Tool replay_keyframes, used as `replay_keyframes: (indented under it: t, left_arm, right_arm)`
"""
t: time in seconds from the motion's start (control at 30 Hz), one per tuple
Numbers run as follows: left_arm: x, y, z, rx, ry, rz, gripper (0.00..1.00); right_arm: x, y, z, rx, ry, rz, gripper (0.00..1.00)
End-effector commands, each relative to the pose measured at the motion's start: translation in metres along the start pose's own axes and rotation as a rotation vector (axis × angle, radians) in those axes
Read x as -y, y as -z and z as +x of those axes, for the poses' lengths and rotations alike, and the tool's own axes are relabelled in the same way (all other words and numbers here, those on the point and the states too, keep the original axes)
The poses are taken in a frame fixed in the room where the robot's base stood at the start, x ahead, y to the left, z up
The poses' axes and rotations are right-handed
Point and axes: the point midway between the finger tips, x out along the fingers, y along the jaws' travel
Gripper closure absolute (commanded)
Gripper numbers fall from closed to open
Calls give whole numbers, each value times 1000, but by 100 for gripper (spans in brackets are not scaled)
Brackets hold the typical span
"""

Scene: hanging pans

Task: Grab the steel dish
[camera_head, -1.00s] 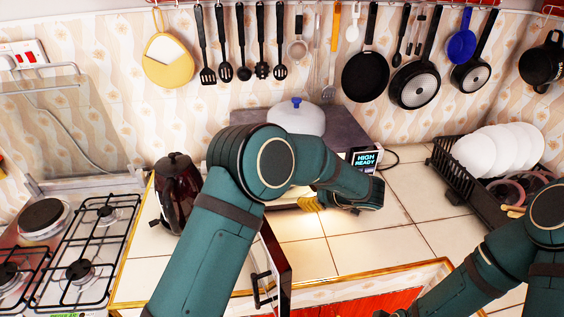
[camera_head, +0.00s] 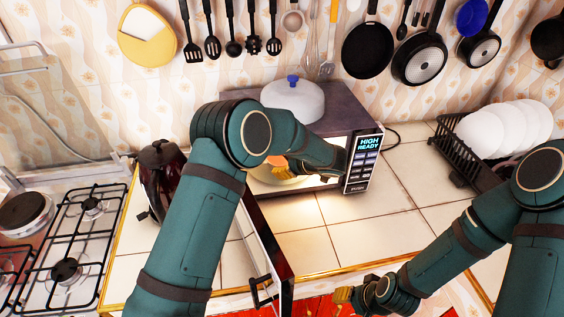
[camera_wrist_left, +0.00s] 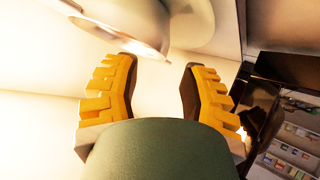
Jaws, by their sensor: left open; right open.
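The steel dish (camera_wrist_left: 135,22) shows in the left wrist view at the top, a shiny rounded metal shape cut off by the frame edge. It lies just beyond my left gripper (camera_wrist_left: 157,75), whose yellow fingers are apart with nothing between them. In the head view my left gripper (camera_head: 280,167) is at the front opening of the lit microwave (camera_head: 358,165), largely hidden by my arm. The dish cannot be clearly made out there. My right gripper (camera_head: 344,294) is open and low in front of the counter, away from the microwave.
The microwave door (camera_head: 265,245) stands open toward the front. A white lidded pot (camera_head: 293,102) sits on the microwave. A dark kettle (camera_head: 160,180) stands left, a gas stove (camera_head: 75,240) beyond it. A dish rack (camera_head: 462,155) with plates stands right. Counter tiles (camera_head: 390,215) are clear.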

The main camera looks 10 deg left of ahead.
Motion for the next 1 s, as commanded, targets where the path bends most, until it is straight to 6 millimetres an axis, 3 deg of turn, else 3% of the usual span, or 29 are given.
replay_keyframes:
  t: [0.23,0.5,0.77,0.8,0.9,1.0]
  left_arm:
    - [2,-4,15,0,2,1,57]
    - [4,-8,52,0,1,0,57]
    - [3,-8,55,0,-1,0,57]
    - [3,-8,55,0,-1,0,61]
    - [3,-8,55,0,-1,0,96]
    - [3,-8,55,0,-1,0,100]
  right_arm:
    - [-1,-1,2,1,0,-1,53]
    - [-2,-2,5,5,1,-2,53]
    - [-2,-3,5,6,1,-2,53]
    - [-2,-3,5,6,1,-2,53]
    - [-2,-3,5,5,1,-2,53]
    - [-2,-3,5,5,1,-2,53]
